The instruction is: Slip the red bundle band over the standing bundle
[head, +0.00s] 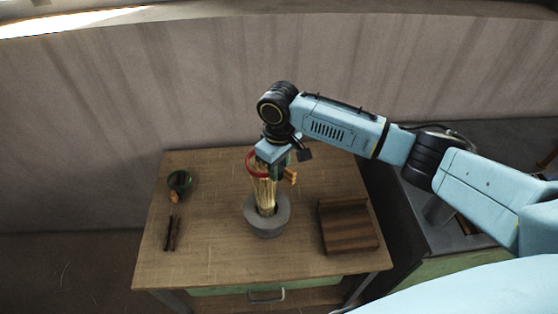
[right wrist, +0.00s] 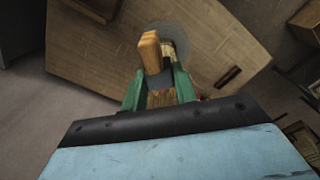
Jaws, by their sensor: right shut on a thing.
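The straw bundle (head: 264,192) stands upright in a round grey holder (head: 268,228) near the middle of the table. The red band (head: 249,164) is at the upper part of the bundle and seems to circle it; the gripper hides its right side and the bundle's top. My right gripper (head: 279,160) is over the bundle's top, shut on the band's orange-brown wooden grip (head: 291,177). My left gripper is not in view.
A brown wooden block (head: 347,226) is at the right. The table's front between them is clear. A wall stands behind.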

